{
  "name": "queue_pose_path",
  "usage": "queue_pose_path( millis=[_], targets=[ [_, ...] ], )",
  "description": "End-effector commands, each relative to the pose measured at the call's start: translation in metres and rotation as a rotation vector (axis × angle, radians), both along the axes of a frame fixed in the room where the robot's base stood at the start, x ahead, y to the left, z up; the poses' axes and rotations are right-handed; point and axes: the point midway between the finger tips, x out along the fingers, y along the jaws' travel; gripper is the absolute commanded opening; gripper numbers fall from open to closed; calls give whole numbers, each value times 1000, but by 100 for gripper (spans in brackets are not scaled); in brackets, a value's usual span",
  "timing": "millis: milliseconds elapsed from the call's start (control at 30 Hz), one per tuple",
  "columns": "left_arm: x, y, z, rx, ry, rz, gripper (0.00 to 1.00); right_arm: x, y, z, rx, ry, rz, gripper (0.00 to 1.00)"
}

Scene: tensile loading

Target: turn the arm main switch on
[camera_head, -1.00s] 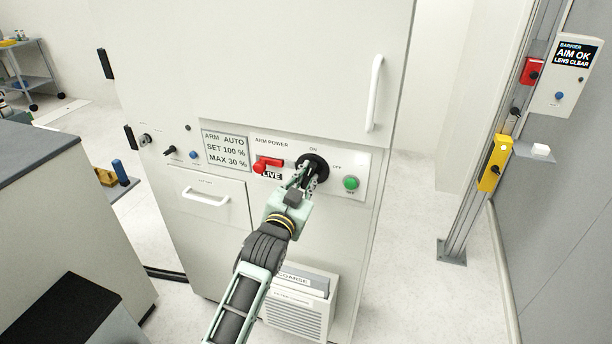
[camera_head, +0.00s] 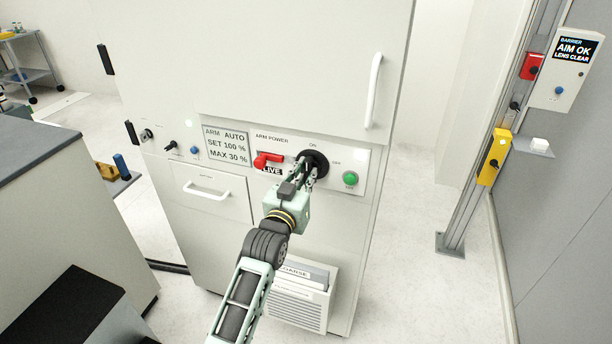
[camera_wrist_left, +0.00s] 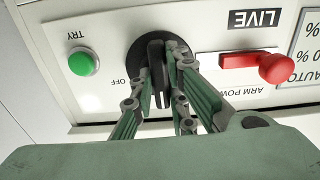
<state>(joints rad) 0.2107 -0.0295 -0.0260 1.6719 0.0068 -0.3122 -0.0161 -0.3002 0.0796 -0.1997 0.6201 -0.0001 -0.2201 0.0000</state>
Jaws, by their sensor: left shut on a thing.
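The arm main switch (camera_head: 316,159) is a round black rotary knob on the white cabinet's panel, with ON printed above it and OFF to its right. My left gripper (camera_head: 305,178) is at the knob, shut on its raised grip bar. In the left wrist view the knob (camera_wrist_left: 141,56) shows upside down, and the gripper's green fingers (camera_wrist_left: 166,92) lie on both sides of the bar. The bar runs about upright there, in line with ON rather than OFF. The ON label is hidden in the wrist view. My right gripper is not in view.
A red lever (camera_head: 266,160) by a LIVE label sits left of the knob, and a green TRY button (camera_head: 350,178) sits right. A display (camera_head: 226,145) reads AUTO, SET 100 %, MAX 30 %. A drawer handle (camera_head: 207,191) juts out below.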

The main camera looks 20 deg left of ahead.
Motion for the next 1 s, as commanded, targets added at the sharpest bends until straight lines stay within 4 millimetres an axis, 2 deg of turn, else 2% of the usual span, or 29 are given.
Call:
queue_pose_path(
  millis=[67,100,300,667,767,1000],
  targets=[
    [0,-1,-3,-6,5,-1,0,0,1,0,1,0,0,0],
    [0,-1,-3,-6,5,-1,15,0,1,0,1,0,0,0],
    [0,-1,-2,-4,3,-1,32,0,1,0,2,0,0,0],
    [-3,0,-1,-2,1,0,33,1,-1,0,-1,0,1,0],
    [-13,0,-2,-1,2,0,33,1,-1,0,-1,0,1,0],
    [-63,2,-2,-1,4,0,33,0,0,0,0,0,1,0]
  ],
)
